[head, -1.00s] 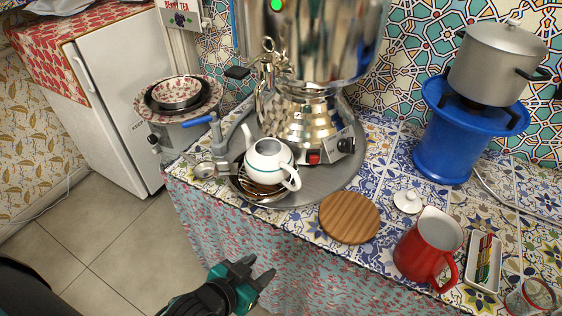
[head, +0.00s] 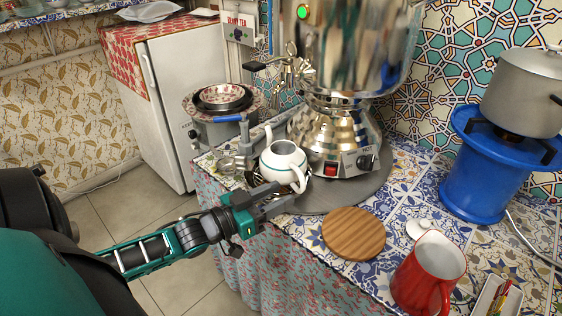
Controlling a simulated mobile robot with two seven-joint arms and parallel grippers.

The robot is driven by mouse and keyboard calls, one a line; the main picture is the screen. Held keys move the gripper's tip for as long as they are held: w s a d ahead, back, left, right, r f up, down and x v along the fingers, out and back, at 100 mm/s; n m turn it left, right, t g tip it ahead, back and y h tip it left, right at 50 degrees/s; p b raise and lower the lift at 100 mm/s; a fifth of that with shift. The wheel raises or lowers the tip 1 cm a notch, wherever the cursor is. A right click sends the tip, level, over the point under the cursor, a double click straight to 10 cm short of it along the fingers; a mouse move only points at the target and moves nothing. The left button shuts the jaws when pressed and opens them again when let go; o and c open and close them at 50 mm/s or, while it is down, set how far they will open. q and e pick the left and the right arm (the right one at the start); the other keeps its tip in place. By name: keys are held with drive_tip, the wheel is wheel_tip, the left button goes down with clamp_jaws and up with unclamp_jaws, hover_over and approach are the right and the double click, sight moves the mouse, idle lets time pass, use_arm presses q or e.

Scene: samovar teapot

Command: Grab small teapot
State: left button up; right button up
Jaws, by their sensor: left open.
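The small teapot (head: 281,161) is white with thin dark bands and has no lid on it. It stands upright on the drip grille below the samovar's tap. My left gripper (head: 279,199) is open and empty, at the counter's front edge just in front of and below the teapot. Its fingers point right, close to the teapot's base; I cannot tell if they touch anything. A small white lid (head: 418,229) lies on the tiles to the right. My right gripper is not in view.
The shiny samovar (head: 334,130) stands right behind the teapot on a round grey tray (head: 345,194). A wooden round board (head: 353,233), a red jug (head: 428,272) and a blue stand (head: 484,180) are to the right. A metal strainer (head: 229,164) is left of the teapot.

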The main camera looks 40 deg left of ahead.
sight(302, 185)
use_arm(q)
drive_tip(key=shift+f+b+x, duration=0.1)
drive_tip(key=shift+b+x, duration=0.1)
drive_tip(key=shift+x, duration=1.65)
drive_tip(key=shift+f+b+x, duration=0.15)
drive_tip(key=shift+x, duration=1.65)
drive_tip(key=shift+c, duration=0.3)
clamp_jaws()
drive_tip(key=shift+r, duration=0.15)
